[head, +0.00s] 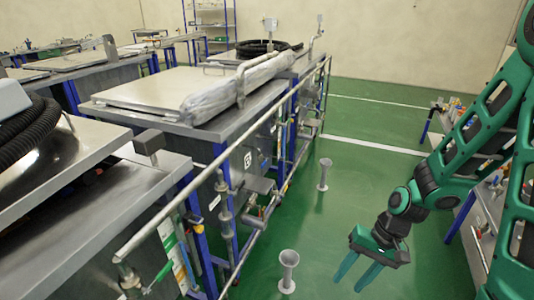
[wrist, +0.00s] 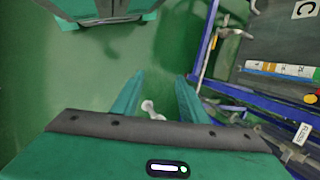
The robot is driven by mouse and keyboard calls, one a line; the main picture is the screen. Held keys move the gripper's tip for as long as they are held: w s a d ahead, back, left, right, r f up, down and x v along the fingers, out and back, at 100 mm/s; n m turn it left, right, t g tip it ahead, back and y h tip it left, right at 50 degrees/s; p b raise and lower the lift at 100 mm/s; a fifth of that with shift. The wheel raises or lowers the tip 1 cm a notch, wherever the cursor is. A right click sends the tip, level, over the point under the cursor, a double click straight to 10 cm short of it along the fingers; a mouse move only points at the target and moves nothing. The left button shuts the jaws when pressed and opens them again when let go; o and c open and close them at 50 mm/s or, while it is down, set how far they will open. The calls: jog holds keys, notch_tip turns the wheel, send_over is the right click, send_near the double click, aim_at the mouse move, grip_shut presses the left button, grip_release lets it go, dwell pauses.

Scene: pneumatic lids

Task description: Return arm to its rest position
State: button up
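My gripper (head: 357,273) hangs low at the right of the head view, pointing down over the green floor, on my green and black arm. Its two green fingers are apart with nothing between them. In the wrist view my gripper (wrist: 158,92) also shows open, with green floor beyond and a small pale funnel-topped post (wrist: 152,110) seen in the gap, apart from the fingers.
Metal-lidded tanks (head: 150,92) on blue frames stand left, with a pipe rail (head: 205,170) along their aisle side. Funnel posts (head: 288,268) and (head: 324,172) rise from the floor. A bench (head: 485,215) is at right. The green aisle (head: 350,200) is otherwise open.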

jog(key=s+d+r+m+h, duration=0.1)
jog(key=s+d+r+h, duration=0.3)
jog(key=d+r, duration=0.9)
jog(key=s+d+r+m, duration=0.1)
jog(key=s+d+r, duration=0.1)
jog(key=s, duration=0.3)
jog(key=s+d+r+m+t, duration=0.1)
jog(key=s+d+r, duration=0.2)
jog(key=s+r, duration=0.1)
jog(key=shift+s+d+r, duration=0.3)
jog(key=shift+s+r, duration=0.1)
jog(key=shift+r, duration=0.25)
jog(key=shift+w+f, duration=0.25)
jog(key=shift+w, duration=0.35)
